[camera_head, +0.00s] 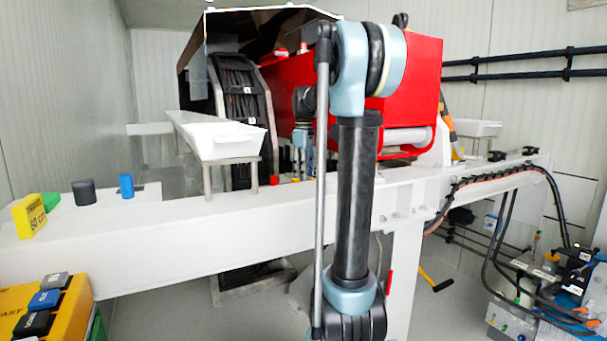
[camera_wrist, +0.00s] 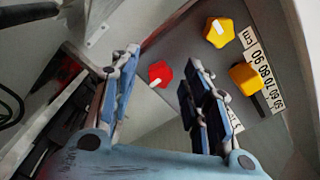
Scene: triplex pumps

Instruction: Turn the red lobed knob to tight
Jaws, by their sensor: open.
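The red lobed knob (camera_wrist: 160,73) with a pale bar across its top shows in the wrist view, on or beside the grey panel's edge. My gripper (camera_wrist: 162,64) is open, with one blue-padded finger on each side of the knob in the picture. The knob appears beyond the fingertips, and no contact shows. How far away it is, I cannot tell. In the head view my arm stands in front of the red machine, and I cannot make out the knob there.
A yellow lobed knob (camera_wrist: 219,31) and a yellow block (camera_wrist: 246,77) sit close by on the grey panel, beside a number scale (camera_wrist: 262,75). In the head view a white beam (camera_head: 150,238) crosses the front, with a white tray (camera_head: 225,140) behind it.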

